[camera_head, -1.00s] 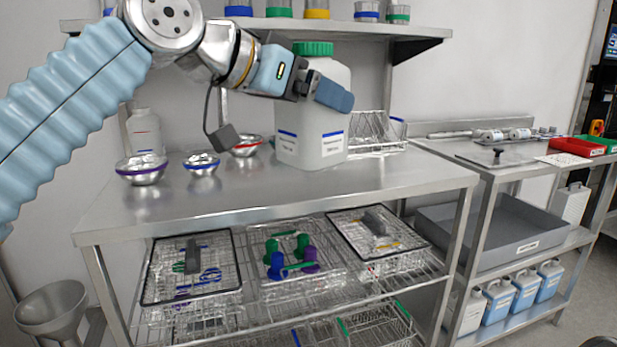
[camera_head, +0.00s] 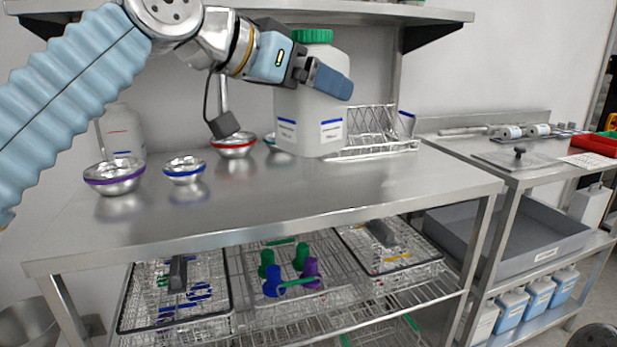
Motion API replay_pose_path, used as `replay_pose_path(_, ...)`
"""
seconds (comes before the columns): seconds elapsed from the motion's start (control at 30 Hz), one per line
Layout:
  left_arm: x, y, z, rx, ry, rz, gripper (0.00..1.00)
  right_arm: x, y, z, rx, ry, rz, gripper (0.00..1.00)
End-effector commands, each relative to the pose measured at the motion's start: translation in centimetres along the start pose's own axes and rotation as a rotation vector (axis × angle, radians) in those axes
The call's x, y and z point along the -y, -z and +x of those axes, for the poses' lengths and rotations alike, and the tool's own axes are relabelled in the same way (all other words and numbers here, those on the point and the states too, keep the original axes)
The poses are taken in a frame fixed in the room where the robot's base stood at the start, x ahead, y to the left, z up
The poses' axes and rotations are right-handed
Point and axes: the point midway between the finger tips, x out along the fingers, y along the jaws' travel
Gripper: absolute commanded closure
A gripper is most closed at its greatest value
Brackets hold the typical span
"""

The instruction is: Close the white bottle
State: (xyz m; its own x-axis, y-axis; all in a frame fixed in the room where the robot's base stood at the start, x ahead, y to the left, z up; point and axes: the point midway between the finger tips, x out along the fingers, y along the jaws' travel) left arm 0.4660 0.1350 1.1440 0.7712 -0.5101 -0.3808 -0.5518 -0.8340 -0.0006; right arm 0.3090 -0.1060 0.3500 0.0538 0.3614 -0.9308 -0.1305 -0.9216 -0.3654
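A large white bottle (camera_head: 312,120) with blue-striped labels stands upright above the steel table, in front of the wire rack. A green cap (camera_head: 312,36) sits on its top; I cannot tell how tightly. My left gripper (camera_head: 325,78) reaches across the bottle's upper body from the left and appears shut on it. One blue finger shows in front; the other is hidden behind the bottle. Whether the bottle's base touches the table is unclear. My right gripper is out of view.
Metal bowls with purple (camera_head: 115,178), blue (camera_head: 184,170) and red (camera_head: 233,146) rims stand on the table (camera_head: 330,190). Another white bottle (camera_head: 124,135) stands behind them. A wire rack (camera_head: 375,130) is right of the held bottle. The table's front is clear.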

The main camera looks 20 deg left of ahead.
Motion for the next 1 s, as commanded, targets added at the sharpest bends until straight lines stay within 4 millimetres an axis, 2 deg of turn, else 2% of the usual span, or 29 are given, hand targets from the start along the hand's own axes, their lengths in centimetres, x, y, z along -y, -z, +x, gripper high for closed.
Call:
replay_pose_path(0.37, 6.6, -1.4, 6.6, 0.003, 0.002, -0.004, 0.92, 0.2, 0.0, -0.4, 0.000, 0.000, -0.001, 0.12)
replay_pose_path(0.53, 8.3, -3.5, 9.1, 0.002, 0.002, -0.002, 0.92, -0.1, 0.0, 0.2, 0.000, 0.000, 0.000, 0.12)
replay_pose_path(0.7, 9.0, -4.3, 10.1, 0.000, 0.001, 0.000, 0.92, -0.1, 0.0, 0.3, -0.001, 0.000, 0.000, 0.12)
replay_pose_path(1.0, 9.1, -4.3, 10.2, 0.000, 0.001, 0.000, 0.92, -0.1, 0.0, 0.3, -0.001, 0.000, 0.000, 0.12)
